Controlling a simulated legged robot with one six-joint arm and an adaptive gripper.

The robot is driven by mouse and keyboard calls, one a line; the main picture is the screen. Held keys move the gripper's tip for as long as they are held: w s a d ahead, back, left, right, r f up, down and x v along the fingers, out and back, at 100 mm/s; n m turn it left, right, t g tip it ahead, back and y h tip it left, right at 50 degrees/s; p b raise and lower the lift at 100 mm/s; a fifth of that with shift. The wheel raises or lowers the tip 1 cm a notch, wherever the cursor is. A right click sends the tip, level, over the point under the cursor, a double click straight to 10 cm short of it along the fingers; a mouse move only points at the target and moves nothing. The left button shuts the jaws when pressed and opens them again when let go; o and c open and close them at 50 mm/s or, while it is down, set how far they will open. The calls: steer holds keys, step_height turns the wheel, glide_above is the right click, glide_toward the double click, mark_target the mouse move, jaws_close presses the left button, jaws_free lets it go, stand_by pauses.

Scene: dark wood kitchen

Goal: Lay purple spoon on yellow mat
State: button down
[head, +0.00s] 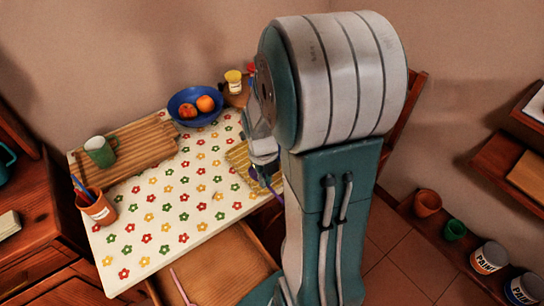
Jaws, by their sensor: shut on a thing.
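The yellow mat (238,158) lies on the right part of the flower-patterned table, partly hidden behind my arm and gripper. My gripper (262,172) is over the mat's right side, largely covered by my own arm. It is shut on the purple spoon (276,191), of which only small purple parts show at and below the fingers. I cannot tell whether the spoon touches the mat.
On the table (160,215) are a blue bowl (181,117) with orange fruit, a wooden board (140,160) with a green mug (100,152), and an orange pot (102,211) holding blue sticks. A yellow-topped jar (233,82) stands behind. The table's middle is clear.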

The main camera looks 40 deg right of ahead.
steer(key=w+d+f, duration=0.1)
steer(key=w+f, duration=0.2)
steer(key=w+d+f, duration=0.2)
steer(key=w+f, duration=0.1)
steer(key=w, duration=0.1)
steer(key=w+d+f, duration=0.2)
steer(key=w, duration=0.1)
steer(key=shift+w+d+f, duration=0.25)
steer(key=shift+w+f, duration=0.15)
steer(key=shift+w+d+f, duration=0.1)
steer(key=shift+w+f, duration=0.05)
steer(key=shift+f, duration=0.8)
steer(key=shift+w+d+f, duration=0.1)
steer(key=shift+w+f, duration=0.05)
steer(key=shift+f, duration=0.8)
steer(key=shift+f, duration=0.1)
steer(key=c, duration=0.8)
jaws_free()
steer(key=shift+o, duration=0.2)
steer(key=shift+a, duration=0.1)
